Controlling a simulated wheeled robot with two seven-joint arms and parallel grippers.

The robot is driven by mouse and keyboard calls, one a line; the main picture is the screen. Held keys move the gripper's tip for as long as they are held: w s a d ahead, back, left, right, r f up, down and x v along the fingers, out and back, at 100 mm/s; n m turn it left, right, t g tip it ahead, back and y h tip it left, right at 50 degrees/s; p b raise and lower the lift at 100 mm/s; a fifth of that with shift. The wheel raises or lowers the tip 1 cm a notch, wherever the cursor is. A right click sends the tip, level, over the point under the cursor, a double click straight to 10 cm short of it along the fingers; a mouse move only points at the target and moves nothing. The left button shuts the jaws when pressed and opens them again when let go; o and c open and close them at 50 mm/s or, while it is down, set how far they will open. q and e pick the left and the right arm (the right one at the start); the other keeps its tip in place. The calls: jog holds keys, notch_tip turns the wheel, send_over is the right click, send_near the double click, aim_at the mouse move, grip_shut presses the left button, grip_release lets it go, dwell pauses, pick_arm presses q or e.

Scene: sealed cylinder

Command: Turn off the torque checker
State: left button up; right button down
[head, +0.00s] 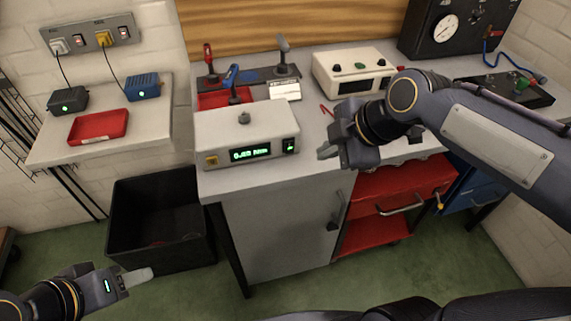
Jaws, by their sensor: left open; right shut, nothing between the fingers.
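The torque checker, a cream box (222,141), stands on the grey bench with its front towards me. Its green display (250,154) is lit and shows digits with a unit. My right gripper (325,152) is shut and empty, just right of the checker and apart from the switch in the picture. My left gripper (142,276) is open and empty, low over the floor by the black bin.
Another cream instrument (352,73) stands behind my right arm. Screwdriver-like tools in a rack (255,77) stand behind the checker. A side shelf holds a red tray (98,126) and two adapters below a wall socket strip (91,34). A black bin (160,222) stands on the floor.

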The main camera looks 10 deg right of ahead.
aim_at(289, 148)
dwell(0.3)
jog(key=x, duration=1)
jog(key=shift+a+f, duration=0.1)
jog(key=shift+f, duration=0.05)
jog(key=w, duration=0.2)
jog(key=shift+w, duration=0.35)
jog(key=shift+w+f+p, duration=0.15)
jog(key=shift+w+p, duration=0.2)
jog(key=shift+w, duration=0.3)
jog(key=b, duration=0.2)
jog(key=shift+w+f+t+b, duration=0.1)
jog(key=shift+w+t+b, duration=0.1)
jog(key=shift+t+b, duration=0.2)
